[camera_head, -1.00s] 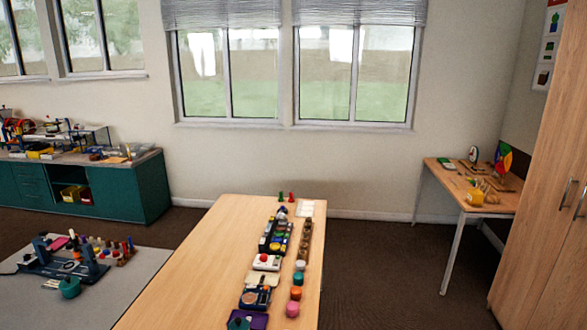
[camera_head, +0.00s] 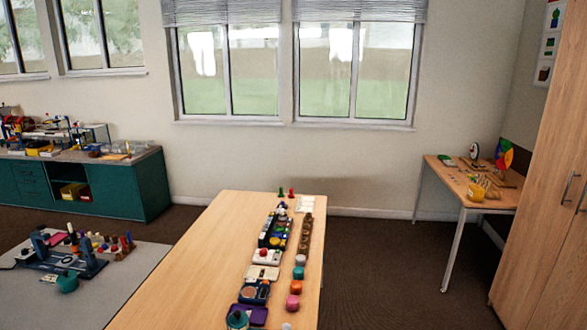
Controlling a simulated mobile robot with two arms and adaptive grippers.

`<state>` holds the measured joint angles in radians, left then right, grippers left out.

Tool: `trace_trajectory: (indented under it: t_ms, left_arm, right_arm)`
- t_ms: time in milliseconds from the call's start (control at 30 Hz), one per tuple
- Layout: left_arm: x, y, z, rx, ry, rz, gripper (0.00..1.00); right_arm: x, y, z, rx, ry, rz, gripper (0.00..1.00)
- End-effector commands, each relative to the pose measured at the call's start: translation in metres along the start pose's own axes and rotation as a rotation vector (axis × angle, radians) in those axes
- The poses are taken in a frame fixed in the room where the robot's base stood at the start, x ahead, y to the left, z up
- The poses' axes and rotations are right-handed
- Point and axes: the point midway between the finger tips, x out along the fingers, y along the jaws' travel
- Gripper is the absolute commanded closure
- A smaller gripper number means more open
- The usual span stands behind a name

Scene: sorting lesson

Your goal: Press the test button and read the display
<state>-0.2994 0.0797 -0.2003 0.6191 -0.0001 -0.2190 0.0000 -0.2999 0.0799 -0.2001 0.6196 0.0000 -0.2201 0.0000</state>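A small white box with a red button on top (camera_head: 267,256) sits on the long wooden table, in a row of devices. Behind it is a dark device with several coloured parts (camera_head: 274,230). In front of it are a pale flat piece (camera_head: 262,272) and a dark blue device (camera_head: 254,292). I cannot tell from this distance which of these carries the test button or the display. Neither of my grippers shows in the head view.
The left part of the wooden table (camera_head: 190,270) is bare. Coloured round pieces (camera_head: 295,287) line its right edge. A green cabinet (camera_head: 115,190) and a grey mat (camera_head: 120,285) with tools are at left. A small desk (camera_head: 450,180) and wooden cupboard (camera_head: 545,220) are at right.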

Motion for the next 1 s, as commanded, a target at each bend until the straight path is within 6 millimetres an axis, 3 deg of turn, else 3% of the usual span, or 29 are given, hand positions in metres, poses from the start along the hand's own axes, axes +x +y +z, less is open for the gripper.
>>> trace_trajectory:
  t_ms: [33,200,1000]
  left_arm:
    - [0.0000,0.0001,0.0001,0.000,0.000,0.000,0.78]
    - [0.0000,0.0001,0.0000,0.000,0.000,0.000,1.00]
    - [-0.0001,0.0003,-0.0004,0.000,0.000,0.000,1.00]
  right_arm:
    - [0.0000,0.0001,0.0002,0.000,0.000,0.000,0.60]
    - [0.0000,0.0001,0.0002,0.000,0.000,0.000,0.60]
    - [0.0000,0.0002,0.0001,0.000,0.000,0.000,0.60]
